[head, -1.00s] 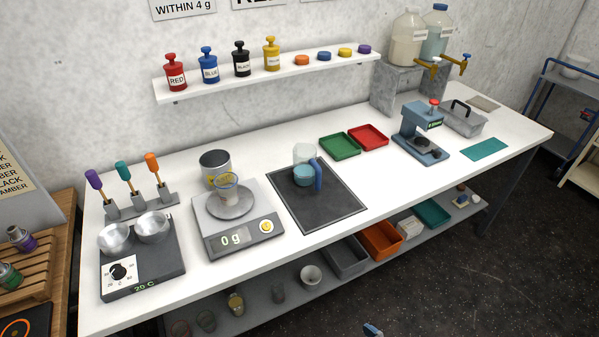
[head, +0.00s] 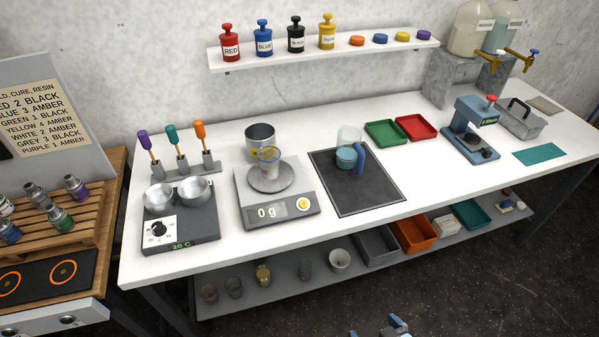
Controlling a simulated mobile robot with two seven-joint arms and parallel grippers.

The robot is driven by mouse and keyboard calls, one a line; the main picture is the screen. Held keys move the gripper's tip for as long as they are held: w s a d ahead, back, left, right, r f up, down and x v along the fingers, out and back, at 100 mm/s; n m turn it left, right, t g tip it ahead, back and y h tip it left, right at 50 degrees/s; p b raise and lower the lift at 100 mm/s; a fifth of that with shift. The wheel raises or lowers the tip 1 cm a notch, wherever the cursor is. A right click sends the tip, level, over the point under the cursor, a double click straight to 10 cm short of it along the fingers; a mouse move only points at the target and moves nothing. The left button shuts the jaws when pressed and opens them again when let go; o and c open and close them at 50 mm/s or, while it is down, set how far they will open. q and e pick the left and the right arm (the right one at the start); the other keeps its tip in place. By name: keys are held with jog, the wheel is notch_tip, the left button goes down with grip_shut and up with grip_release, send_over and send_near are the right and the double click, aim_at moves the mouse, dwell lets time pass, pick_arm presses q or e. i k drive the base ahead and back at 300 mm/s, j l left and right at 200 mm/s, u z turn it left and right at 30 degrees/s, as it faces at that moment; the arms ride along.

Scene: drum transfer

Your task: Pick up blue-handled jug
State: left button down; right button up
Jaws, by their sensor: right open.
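The blue-handled jug (head: 346,155) stands upright on the dark mat (head: 370,195) in the middle of the white bench. It is clear with blue-green contents low in it, and its blue handle (head: 360,160) faces right. My right gripper (head: 380,331) just shows at the bottom edge, open and well short of the bench, apart from the jug. Most of it is cut off by the frame. My left gripper is not in view.
A scale (head: 277,203) reading 0 g, with a small cup on it, stands left of the mat. A metal can (head: 260,137) is behind it. Green (head: 385,133) and red (head: 417,127) trays lie right of the jug. The mat's front is clear.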

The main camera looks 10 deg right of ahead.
aim_at(349, 155)
jog(key=i+l+u, duration=0.25)
jog(key=l+u, duration=0.25)
jog(key=l, duration=0.2)
jog(key=i+l+u, duration=0.1)
jog(key=l+u, duration=0.2)
jog(key=l, duration=0.15)
